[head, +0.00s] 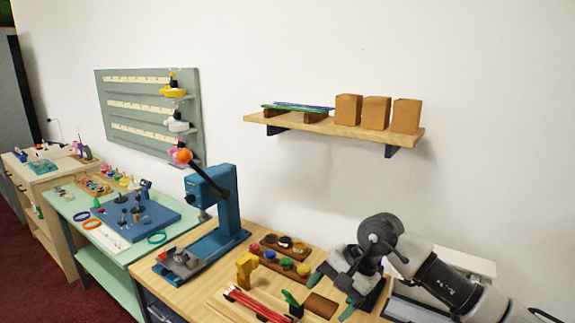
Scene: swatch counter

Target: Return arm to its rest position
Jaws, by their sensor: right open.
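My right arm (440,285) comes in from the lower right, grey and black, and reaches over the right part of the wooden counter. My right gripper (329,296) points down and toward the front, with its two dark, green-edged fingers spread apart. I see nothing held between the fingers. A brown block (321,305) shows near the fingertips; I cannot tell whether they touch it. My left gripper is not in view.
A blue press (208,195) with an orange-knobbed lever stands left on the wooden counter (228,262). Wooden holders with coloured knobs (285,263), a yellow piece (246,268) and red rods (255,305) lie left of the gripper. A wall shelf (335,126) bears several brown blocks.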

